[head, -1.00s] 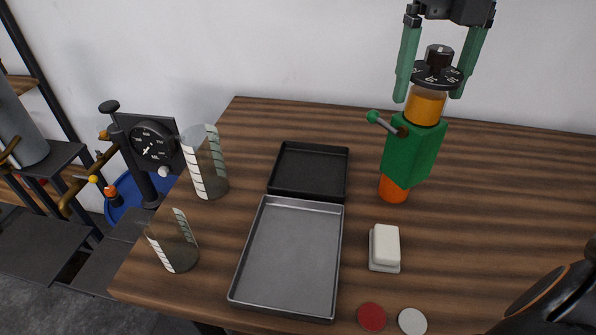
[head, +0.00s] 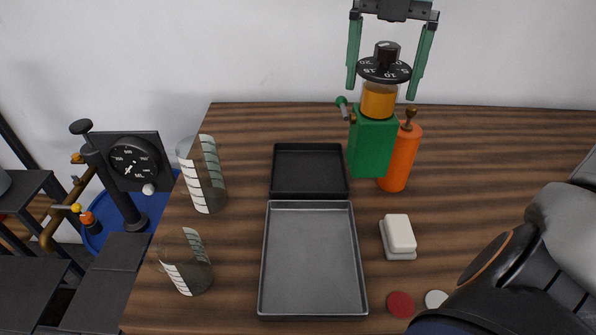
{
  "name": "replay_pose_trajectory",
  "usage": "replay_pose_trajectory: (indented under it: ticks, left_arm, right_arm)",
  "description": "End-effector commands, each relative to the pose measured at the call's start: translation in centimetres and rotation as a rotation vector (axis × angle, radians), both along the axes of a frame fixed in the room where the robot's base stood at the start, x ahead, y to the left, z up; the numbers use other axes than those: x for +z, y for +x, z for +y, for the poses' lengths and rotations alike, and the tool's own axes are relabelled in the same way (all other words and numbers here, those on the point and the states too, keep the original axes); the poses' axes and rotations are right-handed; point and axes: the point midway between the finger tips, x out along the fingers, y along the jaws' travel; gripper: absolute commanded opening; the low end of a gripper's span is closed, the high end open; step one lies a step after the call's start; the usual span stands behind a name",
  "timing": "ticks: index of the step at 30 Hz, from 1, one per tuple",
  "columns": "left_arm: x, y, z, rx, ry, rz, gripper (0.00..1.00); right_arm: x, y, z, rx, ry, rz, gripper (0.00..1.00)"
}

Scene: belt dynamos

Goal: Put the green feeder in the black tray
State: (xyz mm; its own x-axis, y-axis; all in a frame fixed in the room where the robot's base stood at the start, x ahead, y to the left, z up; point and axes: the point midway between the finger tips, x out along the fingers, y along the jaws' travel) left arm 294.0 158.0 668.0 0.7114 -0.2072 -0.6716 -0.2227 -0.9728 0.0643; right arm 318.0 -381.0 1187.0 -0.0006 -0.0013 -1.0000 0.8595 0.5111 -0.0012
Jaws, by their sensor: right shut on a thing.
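The green feeder (head: 371,148) has a green box body, an amber clear cylinder above it, a black numbered dial on top and a small green-knobbed lever at its left. My right gripper (head: 381,90) is at the top of the view, its two green fingers on either side of the feeder's dial and upper part. It is shut on the feeder and holds it upright. The feeder is just right of the black tray (head: 310,147), which is shallow and empty. My left gripper is not in view.
An orange bottle (head: 401,160) stands close behind the feeder's right side. A grey metal tray (head: 313,262) lies in front of the black one. Two glass beakers (head: 202,180) (head: 187,265) stand left. A white block (head: 399,235) and red and white discs lie front right.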

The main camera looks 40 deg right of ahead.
Motion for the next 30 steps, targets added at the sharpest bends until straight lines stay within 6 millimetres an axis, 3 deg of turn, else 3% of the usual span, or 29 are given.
replay_pose_trajectory:
  ticks: [8, 24, 30]
  left_arm:
    - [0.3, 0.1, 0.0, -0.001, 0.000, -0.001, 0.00]
    - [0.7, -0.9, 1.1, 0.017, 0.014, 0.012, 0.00]
    - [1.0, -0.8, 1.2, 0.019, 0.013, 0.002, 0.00]
  right_arm:
    - [-0.3, 0.8, -0.2, -0.045, 0.000, 0.000, 0.00]
    - [-4.0, 9.2, -0.9, -0.043, 0.000, 0.001, 0.00]
    - [-7.3, 11.7, -1.1, -0.042, 0.001, 0.000, 0.00]
